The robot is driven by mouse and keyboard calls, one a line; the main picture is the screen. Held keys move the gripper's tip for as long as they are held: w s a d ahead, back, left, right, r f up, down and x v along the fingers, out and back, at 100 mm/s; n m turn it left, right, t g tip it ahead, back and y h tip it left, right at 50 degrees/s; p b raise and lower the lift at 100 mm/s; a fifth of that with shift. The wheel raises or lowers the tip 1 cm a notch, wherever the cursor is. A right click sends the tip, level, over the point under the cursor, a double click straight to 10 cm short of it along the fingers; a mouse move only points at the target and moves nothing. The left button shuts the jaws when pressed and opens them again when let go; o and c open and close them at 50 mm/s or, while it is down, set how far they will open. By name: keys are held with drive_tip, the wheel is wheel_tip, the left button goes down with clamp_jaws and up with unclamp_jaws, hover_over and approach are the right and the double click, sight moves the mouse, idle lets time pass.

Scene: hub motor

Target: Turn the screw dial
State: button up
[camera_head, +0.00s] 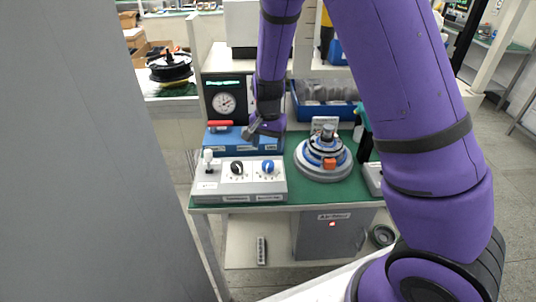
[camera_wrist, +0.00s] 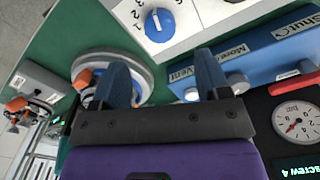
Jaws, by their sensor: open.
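A light grey control box (camera_head: 212,185) stands at the front left of the green table. It carries a black dial (camera_head: 237,168) and, to its right, a blue dial (camera_head: 268,167); the labels below them are too small to read. In the wrist view the blue dial (camera_wrist: 160,24) has a white pointer and printed numbers around it. My gripper (camera_head: 262,133) hangs above and behind the box, over the blue unit. In the wrist view its two fingers (camera_wrist: 163,68) are apart with nothing between them, and the blue dial lies beyond the tips, not touched.
A blue unit (camera_head: 222,139) with a red handle stands behind the box. A gauge panel (camera_head: 226,101) stands behind that; its display in the wrist view (camera_wrist: 301,167) reads "SCREW 4". A round motor fixture (camera_head: 323,173) stands to the right. A white knob (camera_head: 208,158) rises at the box's left.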

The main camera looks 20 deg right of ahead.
wheel_tip(320, 180, up, 2)
drive_tip(key=shift+r, duration=0.25)
idle(1.0)
